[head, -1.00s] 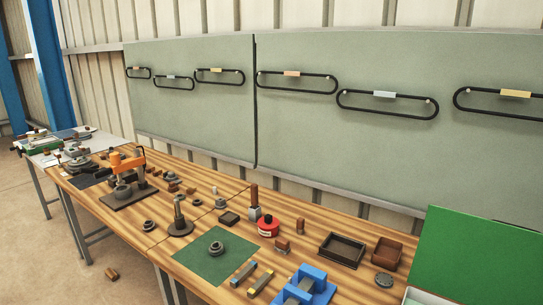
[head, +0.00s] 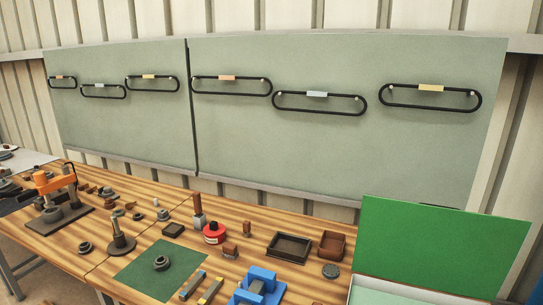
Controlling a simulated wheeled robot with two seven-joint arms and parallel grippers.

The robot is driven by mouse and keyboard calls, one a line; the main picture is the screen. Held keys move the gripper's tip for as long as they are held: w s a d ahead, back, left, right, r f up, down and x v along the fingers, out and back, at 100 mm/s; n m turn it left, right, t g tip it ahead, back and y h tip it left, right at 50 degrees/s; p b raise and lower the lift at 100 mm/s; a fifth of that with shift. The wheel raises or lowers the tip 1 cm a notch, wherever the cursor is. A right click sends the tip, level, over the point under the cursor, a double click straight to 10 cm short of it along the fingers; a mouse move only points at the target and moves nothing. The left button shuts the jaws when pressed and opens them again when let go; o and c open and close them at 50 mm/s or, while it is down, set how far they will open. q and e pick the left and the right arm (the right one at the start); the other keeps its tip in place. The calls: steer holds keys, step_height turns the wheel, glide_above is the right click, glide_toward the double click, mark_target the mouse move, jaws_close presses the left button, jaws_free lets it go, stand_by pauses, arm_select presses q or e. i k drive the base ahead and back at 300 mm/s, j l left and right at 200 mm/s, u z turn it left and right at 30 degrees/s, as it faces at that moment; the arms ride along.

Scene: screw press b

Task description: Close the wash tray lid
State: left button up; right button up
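The wash tray (head: 385,296) is at the bottom right of the head view, cut off by the lower edge. Its rim is pale, and most of its inside is out of frame. Its green lid (head: 440,246) stands open, raised upright along the back of the tray. Neither of my grippers shows in the head view.
A green mat (head: 158,270), a red tin (head: 214,233) and an orange press (head: 54,182) stand further left. A grey-green board (head: 340,140) rises behind.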

mark_target(449, 250)
steer(key=z, duration=1.15)
